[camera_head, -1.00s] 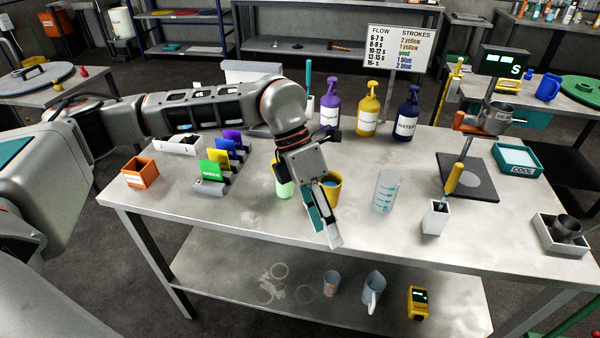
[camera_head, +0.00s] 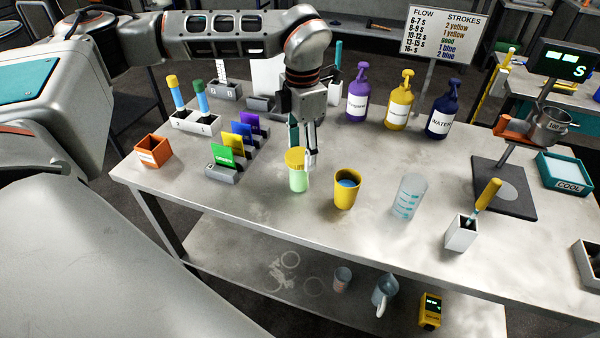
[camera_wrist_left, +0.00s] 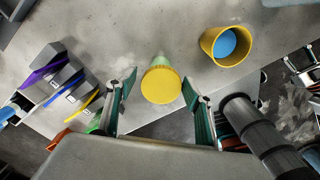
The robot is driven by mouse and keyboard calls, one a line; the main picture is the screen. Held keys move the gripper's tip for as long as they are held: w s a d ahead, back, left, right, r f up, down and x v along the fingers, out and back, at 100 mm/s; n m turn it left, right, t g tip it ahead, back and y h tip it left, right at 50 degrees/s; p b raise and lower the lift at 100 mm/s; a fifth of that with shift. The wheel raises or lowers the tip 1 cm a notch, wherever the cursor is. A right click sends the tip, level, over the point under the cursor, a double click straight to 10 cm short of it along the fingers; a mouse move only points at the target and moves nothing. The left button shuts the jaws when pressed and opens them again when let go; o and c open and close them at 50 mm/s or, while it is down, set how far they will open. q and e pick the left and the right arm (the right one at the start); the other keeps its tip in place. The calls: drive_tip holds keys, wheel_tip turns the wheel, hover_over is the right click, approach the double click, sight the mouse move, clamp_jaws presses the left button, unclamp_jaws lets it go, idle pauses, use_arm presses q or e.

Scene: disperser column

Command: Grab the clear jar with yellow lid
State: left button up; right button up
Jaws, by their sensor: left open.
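The clear jar with yellow lid (camera_head: 298,181) stands upright on the table, with pale green in its body. In the left wrist view the jar (camera_wrist_left: 161,84) shows mostly as its round yellow lid, with a little pale green beyond it. My left gripper (camera_head: 304,147) points down just behind and above the jar in the head view. Its fingers are spread and empty. The head view does not show clearly how far the fingertips are from the jar.
A yellow cup (camera_head: 346,190) with blue inside stands close right of the jar. A clear beaker (camera_head: 409,197) is farther right. Colored cards in holders (camera_head: 222,160) stand left. Pump bottles (camera_head: 399,105) stand behind. The table in front of the jar is clear.

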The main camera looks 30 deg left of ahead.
sight(299, 171)
use_arm(q)
drive_tip(key=f, duration=0.2)
drive_tip(key=s+f, duration=0.1)
drive_tip(key=f, duration=0.2)
drive_tip(key=shift+a+f, duration=0.1)
drive_tip(key=shift+a, duration=0.05)
drive_tip(key=shift+f, duration=0.6)
drive_tip(key=c, duration=1.2)
